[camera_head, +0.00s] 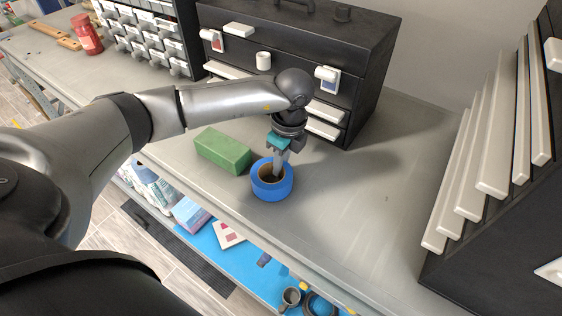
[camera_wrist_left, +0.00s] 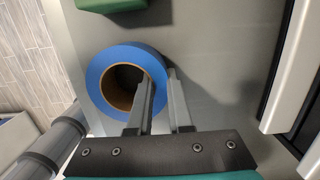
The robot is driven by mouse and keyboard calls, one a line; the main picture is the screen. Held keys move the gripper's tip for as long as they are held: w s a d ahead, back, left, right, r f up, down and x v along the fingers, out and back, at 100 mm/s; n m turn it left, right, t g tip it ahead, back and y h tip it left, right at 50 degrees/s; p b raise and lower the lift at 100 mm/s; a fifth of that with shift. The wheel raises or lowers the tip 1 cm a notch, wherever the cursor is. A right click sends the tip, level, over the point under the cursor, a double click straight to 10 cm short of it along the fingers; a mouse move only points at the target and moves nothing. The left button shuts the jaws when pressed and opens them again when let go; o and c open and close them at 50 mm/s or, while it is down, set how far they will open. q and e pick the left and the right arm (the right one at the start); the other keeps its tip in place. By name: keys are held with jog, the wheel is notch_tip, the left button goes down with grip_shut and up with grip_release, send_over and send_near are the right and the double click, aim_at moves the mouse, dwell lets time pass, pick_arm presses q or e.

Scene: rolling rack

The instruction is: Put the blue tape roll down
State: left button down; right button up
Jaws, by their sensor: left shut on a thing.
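The blue tape roll (camera_head: 272,190) has a brown core and lies flat-side up, at or just above the grey rack top (camera_head: 345,220); I cannot tell if it touches. My left gripper (camera_head: 280,165) points down and is shut on the roll's ring. In the left wrist view, one finger of the gripper (camera_wrist_left: 160,95) is in the hole and the other is outside the ring of the roll (camera_wrist_left: 98,75). My right gripper is not in view.
A green block (camera_head: 222,150) sits just left of the roll. A black drawer chest (camera_head: 365,60) stands behind, and a dark unit with white drawer fronts (camera_head: 480,165) at right. The rack's front edge is close. The top right of the roll is clear.

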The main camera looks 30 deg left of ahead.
pick_arm(q)
jog(key=shift+f, duration=0.2)
jog(key=c, duration=0.8)
grip_release()
jog(key=shift+r, duration=0.1)
jog(key=shift+c, duration=0.2)
notch_tip(320, 180, up, 12)
jog(key=d, duration=0.1)
jog(key=shift+d+b, duration=0.25)
jog(key=shift+b, duration=0.1)
jog(key=shift+r, duration=0.1)
